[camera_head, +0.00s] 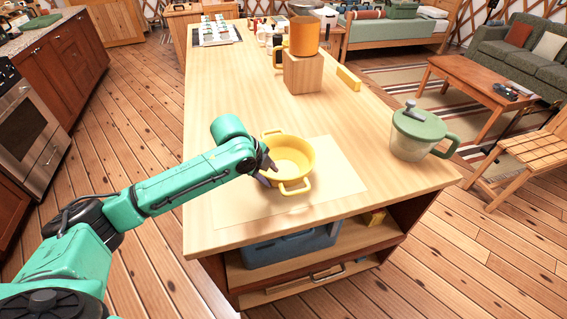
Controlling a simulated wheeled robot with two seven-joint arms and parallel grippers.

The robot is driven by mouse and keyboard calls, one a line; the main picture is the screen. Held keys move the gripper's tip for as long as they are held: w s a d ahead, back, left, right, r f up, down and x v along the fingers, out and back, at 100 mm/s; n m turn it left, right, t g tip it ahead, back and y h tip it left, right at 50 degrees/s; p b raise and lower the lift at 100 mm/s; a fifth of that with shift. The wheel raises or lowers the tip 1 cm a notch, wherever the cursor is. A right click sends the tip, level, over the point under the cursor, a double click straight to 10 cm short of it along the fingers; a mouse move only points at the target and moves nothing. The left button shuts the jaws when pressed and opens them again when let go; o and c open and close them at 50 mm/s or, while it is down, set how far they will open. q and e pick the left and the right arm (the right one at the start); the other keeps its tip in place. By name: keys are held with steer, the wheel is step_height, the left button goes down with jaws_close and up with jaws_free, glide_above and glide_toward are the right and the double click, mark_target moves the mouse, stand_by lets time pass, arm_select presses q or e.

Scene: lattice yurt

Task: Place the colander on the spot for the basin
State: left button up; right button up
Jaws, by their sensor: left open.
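A yellow two-handled bowl, apparently the colander (293,158), sits upright on a pale rectangular mat (337,185) near the front of the long wooden counter. One handle points toward the back left and the other toward the front. No holes can be made out in it. My left gripper (266,176) is at the bowl's left rim, with its dark fingers open. I cannot tell whether they touch the rim, as the arm hides part of it. The mat has no printed label that I can read. My right gripper is not in view.
A clear jug with a green lid (418,132) stands at the counter's right edge. Behind are a wooden block (303,74) bearing an orange pot (304,36), and a yellow bar (348,78). Bottles crowd the far end. The counter's left side (225,100) is clear.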

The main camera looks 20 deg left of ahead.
mark_target(276, 184)
arm_select(q)
steer(key=x, duration=0.2)
steer(key=shift+f, duration=0.45)
steer(key=shift+w+a+f, duration=0.1)
steer(key=shift+w+f, duration=0.1)
steer(key=shift+f, duration=0.1)
steer(key=shift+w+f, duration=0.1)
steer(key=shift+c, duration=0.6)
steer(key=c, duration=0.5)
jaws_close()
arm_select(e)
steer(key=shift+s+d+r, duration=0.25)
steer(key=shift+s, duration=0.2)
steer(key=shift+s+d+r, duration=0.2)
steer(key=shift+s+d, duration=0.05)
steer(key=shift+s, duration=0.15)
arm_select(q)
steer(key=shift+s, duration=0.25)
